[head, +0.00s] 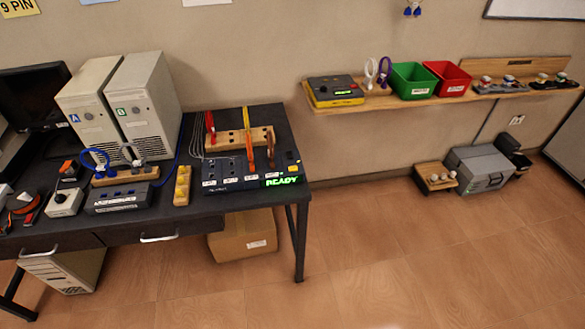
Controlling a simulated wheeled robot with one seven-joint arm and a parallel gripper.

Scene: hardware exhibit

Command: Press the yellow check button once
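A dark blue-black panel box (232,183) lies on the right end of the dark table, with a green lit "READY" display at its front right corner. A small yellow button (291,156) sits on its top near the right edge, just behind the display; any label on it is too small to read. Red, yellow and orange upright leads or tools stand in and behind the panel, to the left of the button. The button's top looks uncovered. My gripper is not in view.
A wall shelf (403,101) holds a grey-yellow device (335,91) and bins. Open floor (400,265) lies right of the table.

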